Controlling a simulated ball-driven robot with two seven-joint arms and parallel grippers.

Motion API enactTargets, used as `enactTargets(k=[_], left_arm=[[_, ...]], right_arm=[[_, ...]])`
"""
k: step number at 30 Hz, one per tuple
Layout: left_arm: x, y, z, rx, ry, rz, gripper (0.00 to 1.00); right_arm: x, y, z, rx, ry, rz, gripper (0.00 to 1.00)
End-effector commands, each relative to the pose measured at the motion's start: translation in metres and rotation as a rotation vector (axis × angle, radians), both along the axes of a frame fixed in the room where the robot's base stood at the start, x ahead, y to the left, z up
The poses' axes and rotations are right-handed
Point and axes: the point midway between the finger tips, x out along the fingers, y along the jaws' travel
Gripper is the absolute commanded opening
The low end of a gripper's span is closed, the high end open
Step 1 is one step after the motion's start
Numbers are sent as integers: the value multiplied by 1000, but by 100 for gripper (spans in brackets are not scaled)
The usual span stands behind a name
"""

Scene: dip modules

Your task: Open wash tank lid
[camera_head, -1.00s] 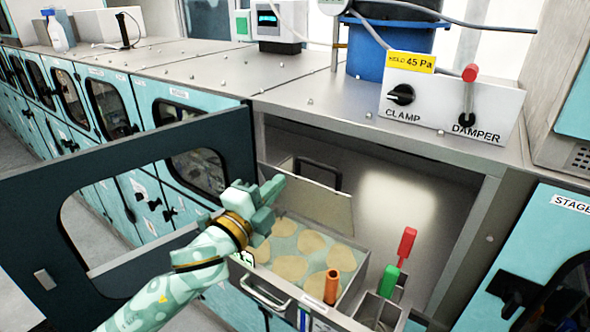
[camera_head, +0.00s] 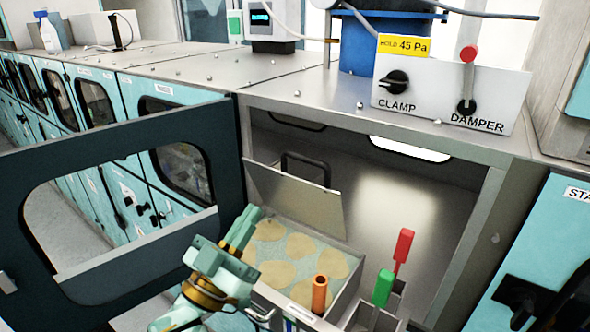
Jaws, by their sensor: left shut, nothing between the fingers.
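The wash tank (camera_head: 338,301) is a metal box inside the open bay, with several pale round pieces in it. Its lid (camera_head: 292,197) is a flat metal plate standing raised along the tank's back edge, with a dark handle (camera_head: 306,167) behind its top. My left gripper (camera_head: 243,226) is shut and empty at the tank's left front corner, apart from the lid. My right gripper is not in view.
The bay's dark door (camera_head: 236,165) stands open to the left, close to my left arm. A panel (camera_head: 450,92) with clamp and damper controls stands above.

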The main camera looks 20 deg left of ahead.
Motion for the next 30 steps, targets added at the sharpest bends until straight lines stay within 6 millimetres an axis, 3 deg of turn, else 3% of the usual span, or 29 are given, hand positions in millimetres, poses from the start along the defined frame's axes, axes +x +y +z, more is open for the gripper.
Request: enactTargets(k=[13, 21, 30], left_arm=[[72, -27, 53, 3, -2, 1, 0], [102, -37, 40, 4, 2, 2, 0], [107, -39, 38, 5, -1, 2, 0]], right_arm=[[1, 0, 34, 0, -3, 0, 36], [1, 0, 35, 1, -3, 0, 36], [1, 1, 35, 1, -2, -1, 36]])
